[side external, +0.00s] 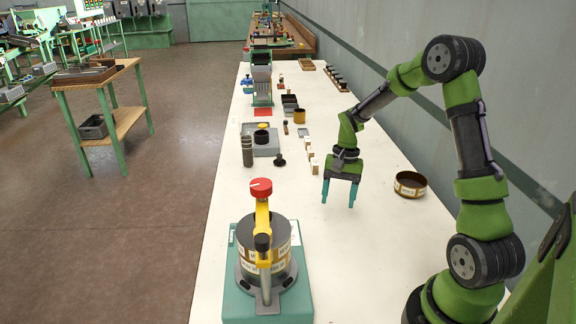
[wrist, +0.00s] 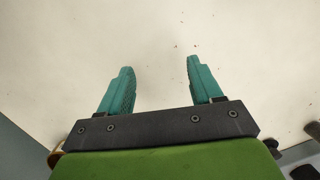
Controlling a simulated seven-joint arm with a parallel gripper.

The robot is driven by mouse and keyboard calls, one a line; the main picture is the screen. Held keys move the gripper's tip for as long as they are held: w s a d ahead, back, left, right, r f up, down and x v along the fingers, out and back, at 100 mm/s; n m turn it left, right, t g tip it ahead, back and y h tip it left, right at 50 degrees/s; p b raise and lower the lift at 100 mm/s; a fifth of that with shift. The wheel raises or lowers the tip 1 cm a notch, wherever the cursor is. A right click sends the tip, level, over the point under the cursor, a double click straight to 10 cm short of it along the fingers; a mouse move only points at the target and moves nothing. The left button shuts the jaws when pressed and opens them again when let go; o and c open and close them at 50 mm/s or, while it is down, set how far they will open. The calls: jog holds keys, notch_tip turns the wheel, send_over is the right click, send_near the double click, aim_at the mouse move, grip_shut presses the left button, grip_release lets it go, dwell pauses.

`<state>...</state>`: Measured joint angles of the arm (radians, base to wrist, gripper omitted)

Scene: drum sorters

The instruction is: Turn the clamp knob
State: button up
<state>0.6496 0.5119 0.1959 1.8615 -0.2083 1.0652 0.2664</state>
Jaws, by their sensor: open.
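The clamp knob (side external: 261,187) is a red round cap with a white mark on top. It sits upright on a yellow clamp arm (side external: 262,216) over a dark drum (side external: 282,244) with a tan label band. The drum stands on a green base (side external: 293,305) at the near part of the table. My gripper (side external: 338,204) is open and empty, pointing down above the bare table, to the right of and beyond the knob. In the wrist view my gripper's two teal fingers (wrist: 156,83) are apart with only white tabletop between them. The knob is not in the wrist view.
A brown ring-shaped dish (side external: 410,193) with a label band lies on the table right of my gripper. Small pale blocks (side external: 313,166), dark cylinders (side external: 247,150) and a grey fixture (side external: 264,147) stand farther back. The tabletop between gripper and drum is clear.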

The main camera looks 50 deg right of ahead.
jog(key=s+a+r+m+g+y, duration=0.2)
jog(key=a+r+y, duration=0.5)
jog(key=a, duration=0.3)
jog(key=m+y, duration=0.2)
jog(key=y, duration=0.6)
send_near(254, 190)
jog(key=a, duration=0.3)
jog(key=s+a, duration=0.1)
jog(key=a, duration=0.6)
jog(key=shift+s+a+f, duration=0.1)
jog(key=shift+s+f, duration=0.1)
jog(key=shift+s, duration=0.1)
